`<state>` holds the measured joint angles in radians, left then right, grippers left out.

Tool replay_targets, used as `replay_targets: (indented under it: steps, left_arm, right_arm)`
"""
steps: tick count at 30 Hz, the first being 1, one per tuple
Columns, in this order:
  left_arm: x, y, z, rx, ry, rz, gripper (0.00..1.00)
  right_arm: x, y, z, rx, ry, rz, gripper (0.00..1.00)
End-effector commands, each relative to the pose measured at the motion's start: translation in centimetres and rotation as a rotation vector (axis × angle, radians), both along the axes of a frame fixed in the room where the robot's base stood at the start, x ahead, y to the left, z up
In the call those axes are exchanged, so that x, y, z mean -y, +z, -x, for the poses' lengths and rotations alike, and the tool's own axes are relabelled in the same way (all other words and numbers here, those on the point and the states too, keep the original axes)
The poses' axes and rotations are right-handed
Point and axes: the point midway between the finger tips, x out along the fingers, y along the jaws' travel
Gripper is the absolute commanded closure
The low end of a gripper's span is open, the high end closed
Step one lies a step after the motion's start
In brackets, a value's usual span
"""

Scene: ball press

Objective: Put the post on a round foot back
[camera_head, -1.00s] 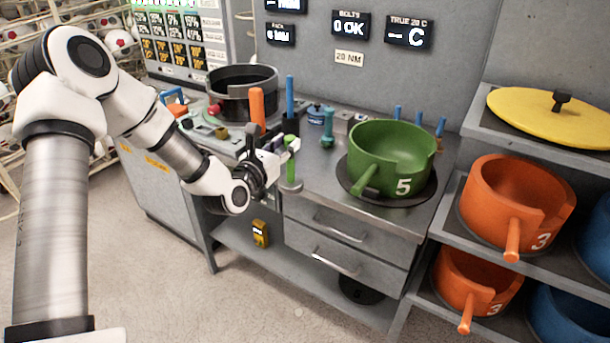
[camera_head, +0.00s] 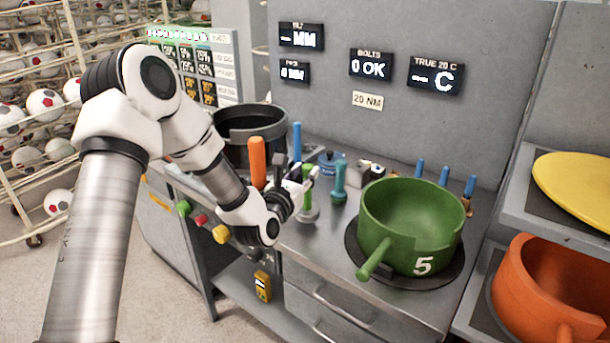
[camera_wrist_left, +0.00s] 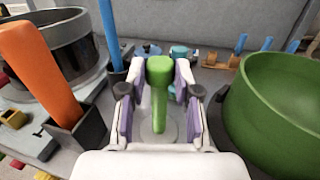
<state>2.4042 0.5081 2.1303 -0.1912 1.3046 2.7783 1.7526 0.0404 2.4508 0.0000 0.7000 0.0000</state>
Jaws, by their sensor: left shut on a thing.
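The post is green with a rounded top and stands upright on a round, pale grey foot. In the head view its top (camera_head: 306,172) shows above my left gripper (camera_head: 300,188), and its foot (camera_head: 309,214) shows below. In the left wrist view the green post (camera_wrist_left: 159,92) is between the two fingers of my left gripper (camera_wrist_left: 158,100), which is shut on it. The foot (camera_wrist_left: 157,132) is low over the steel worktop; I cannot tell if it touches. My right gripper is not in view.
A green pot marked 5 (camera_head: 410,225) stands right of the post. A teal upright piece (camera_head: 340,180) is close behind. An orange handle (camera_head: 257,162), a blue rod (camera_head: 297,142) and a dark pot (camera_head: 250,125) are to the left. Bare worktop (camera_head: 325,240) lies in front.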

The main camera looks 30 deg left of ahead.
Motion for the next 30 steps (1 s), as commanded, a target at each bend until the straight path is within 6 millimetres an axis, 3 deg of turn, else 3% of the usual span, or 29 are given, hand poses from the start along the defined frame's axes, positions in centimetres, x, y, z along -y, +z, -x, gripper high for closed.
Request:
replay_targets:
  steps: [1,2,14,15,17,29,30]
  left_arm:
    - [0.4,-2.0,0.1,-0.005,-0.005,-0.002,1.0]
    - [0.6,-2.3,0.2,-0.004,-0.006,-0.002,1.0]
    - [0.7,-2.6,0.2,-0.002,-0.006,0.0,1.0]
    - [0.8,-2.7,0.3,-0.003,-0.006,0.0,0.65]
    - [0.7,-2.5,0.3,-0.003,-0.006,0.0,0.43]
    - [0.7,-1.7,0.3,-0.002,-0.006,0.0,0.43]
    - [0.8,-2.3,0.9,-0.004,-0.006,0.003,0.43]
  right_arm:
    - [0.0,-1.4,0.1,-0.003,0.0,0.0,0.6]
    - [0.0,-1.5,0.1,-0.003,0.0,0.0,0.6]
    - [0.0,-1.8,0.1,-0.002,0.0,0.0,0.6]
    - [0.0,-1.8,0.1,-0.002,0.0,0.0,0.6]
    - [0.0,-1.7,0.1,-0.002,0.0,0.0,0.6]
    - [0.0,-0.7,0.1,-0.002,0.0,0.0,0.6]
    - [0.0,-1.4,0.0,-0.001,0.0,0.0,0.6]
